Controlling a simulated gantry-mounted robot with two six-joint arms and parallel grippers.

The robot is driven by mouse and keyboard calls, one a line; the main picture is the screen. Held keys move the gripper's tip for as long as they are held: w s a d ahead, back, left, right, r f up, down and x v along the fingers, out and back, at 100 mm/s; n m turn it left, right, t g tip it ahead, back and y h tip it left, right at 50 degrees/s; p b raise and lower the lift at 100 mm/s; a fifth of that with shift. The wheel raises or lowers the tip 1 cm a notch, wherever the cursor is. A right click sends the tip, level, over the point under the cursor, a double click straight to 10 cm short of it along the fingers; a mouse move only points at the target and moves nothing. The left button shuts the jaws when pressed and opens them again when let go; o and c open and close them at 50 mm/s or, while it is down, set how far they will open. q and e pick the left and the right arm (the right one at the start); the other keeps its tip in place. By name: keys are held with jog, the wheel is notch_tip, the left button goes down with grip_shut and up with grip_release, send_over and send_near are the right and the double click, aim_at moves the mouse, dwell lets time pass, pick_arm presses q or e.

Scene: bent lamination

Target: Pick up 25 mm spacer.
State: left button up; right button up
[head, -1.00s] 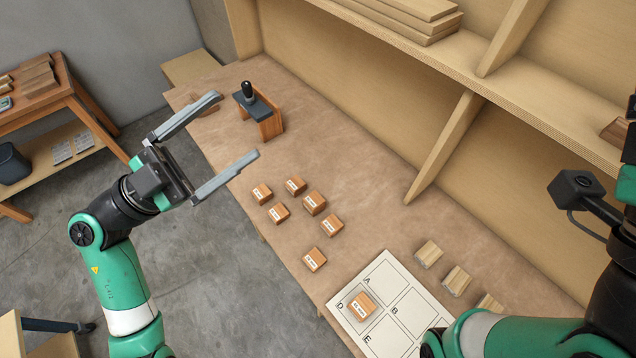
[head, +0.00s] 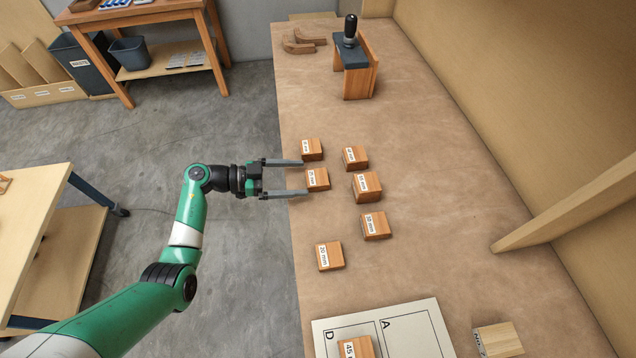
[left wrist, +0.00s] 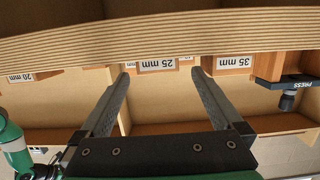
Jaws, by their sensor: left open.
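The 25 mm spacer is a small wooden block with a white label; it lies near the left edge of the workbench in the head view (head: 319,180). My right gripper is out of view.
A block labelled 35 mm (left wrist: 233,63) sits close beside one finger. Several other labelled blocks, including a 20 mm one (head: 329,257), lie around. A lettered board (head: 425,325) is at the front, a press-like fixture (head: 356,82) at the back. The bench's right middle is clear.

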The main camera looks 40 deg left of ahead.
aim_at(307, 177)
pick_arm(q)
jog(key=b+x, duration=0.1)
jog(key=x, duration=0.2)
jog(key=shift+w+f, duration=0.1)
jog(key=shift+f, duration=0.05)
jog(key=shift+w+d, duration=0.2)
jog(key=shift+w+d+b, duration=0.2)
jog(key=shift+b, duration=0.1)
jog(key=b+x, duration=0.2)
jog(key=x, duration=0.2)
jog(key=shift+d+b, duration=0.15)
jog(key=shift+b, duration=0.15)
jog(key=shift+w+d, duration=0.15)
jog(key=shift+w, duration=0.05)
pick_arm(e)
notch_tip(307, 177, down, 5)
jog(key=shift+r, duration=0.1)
pick_arm(q)
jog(key=c, duration=1.4)
